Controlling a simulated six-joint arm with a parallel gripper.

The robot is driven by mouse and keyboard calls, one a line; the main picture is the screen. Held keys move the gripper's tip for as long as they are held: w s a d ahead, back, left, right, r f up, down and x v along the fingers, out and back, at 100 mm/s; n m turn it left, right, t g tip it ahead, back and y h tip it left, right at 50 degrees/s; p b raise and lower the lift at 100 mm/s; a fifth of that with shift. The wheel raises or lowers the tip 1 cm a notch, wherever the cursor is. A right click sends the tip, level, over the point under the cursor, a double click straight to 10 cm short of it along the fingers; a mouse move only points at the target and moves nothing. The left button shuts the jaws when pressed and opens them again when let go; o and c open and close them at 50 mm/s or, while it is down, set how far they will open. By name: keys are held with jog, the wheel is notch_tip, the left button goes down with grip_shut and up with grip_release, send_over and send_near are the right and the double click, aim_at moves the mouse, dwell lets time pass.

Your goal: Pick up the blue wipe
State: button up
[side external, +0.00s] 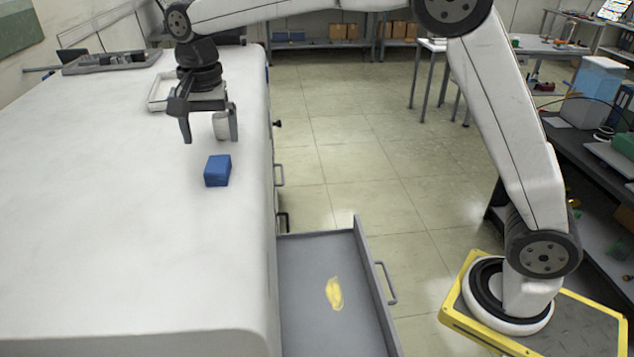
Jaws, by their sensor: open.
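The blue wipe (217,170) looks like a small blue block and lies on the white bench top (110,230), near its right edge. My gripper (211,140) points down above the bench, its two fingers spread apart. In the picture the fingertips are just above the blue wipe, apart from it, with nothing held. A small white cup-like object (221,125) shows between the fingers, seemingly standing behind them; the fingers partly hide it.
An open grey drawer (310,270) juts from the bench's right side, with a yellow item (334,293) inside. A white tray (160,92) and a grey tray (110,62) lie farther back. The front of the bench top is clear.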

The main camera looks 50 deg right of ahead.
aim_at(215, 169)
jog(key=shift+a+r, duration=0.2)
jog(key=shift+a, duration=0.25)
jog(key=shift+s, duration=0.1)
jog(key=shift+f, duration=0.1)
jog(key=shift+f, duration=1.25)
jog(key=shift+f, duration=0.1)
jog(key=shift+s+f, duration=0.2)
jog(key=shift+f, duration=2.25)
jog(key=c, duration=1.3)
